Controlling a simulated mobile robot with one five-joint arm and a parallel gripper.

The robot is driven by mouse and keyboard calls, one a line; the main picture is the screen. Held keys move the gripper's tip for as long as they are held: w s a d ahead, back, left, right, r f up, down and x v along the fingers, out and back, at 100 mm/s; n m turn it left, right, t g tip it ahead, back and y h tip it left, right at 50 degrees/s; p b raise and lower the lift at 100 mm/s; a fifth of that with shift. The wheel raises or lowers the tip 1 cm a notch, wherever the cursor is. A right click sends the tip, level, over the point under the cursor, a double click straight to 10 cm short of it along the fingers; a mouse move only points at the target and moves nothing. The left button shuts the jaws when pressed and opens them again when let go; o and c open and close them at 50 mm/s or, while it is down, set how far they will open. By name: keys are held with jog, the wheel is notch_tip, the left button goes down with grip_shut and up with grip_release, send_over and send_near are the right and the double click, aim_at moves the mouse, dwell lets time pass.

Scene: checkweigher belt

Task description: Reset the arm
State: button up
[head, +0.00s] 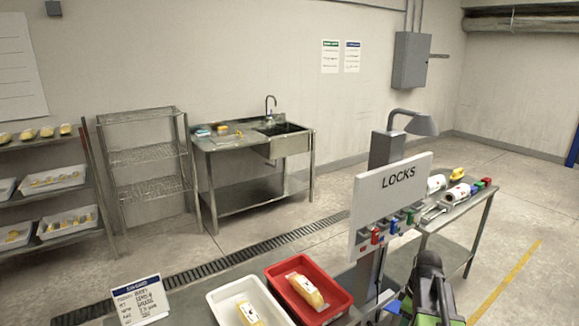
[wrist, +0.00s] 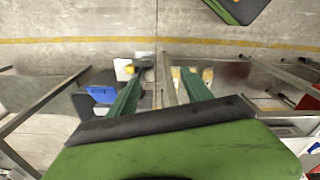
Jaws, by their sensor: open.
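My gripper (wrist: 162,72) shows in the wrist view with two green fingers spread apart. No object is held between them; the floor and blurred things lie beyond. In the head view my dark and green arm (head: 430,285) is at the bottom right, just right of the post under the LOCKS board (head: 375,206). Its fingertips cannot be made out clearly there.
A red tray (head: 343,297) and a white tray (head: 214,299), each with a yellow packaged item, stand at the bottom middle. A sink bench (head: 225,143) and racks stand farther back. Open floor lies right.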

jog(key=s+a+m, duration=0.2)
jog(key=a+m, duration=0.2)
jog(key=a, duration=0.6)
jog(key=s+a+m, duration=0.2)
jog(key=a+m, duration=0.3)
jog(key=a, duration=0.5)
jog(key=shift+s+a, duration=0.2)
jog(key=shift+s, duration=0.15)
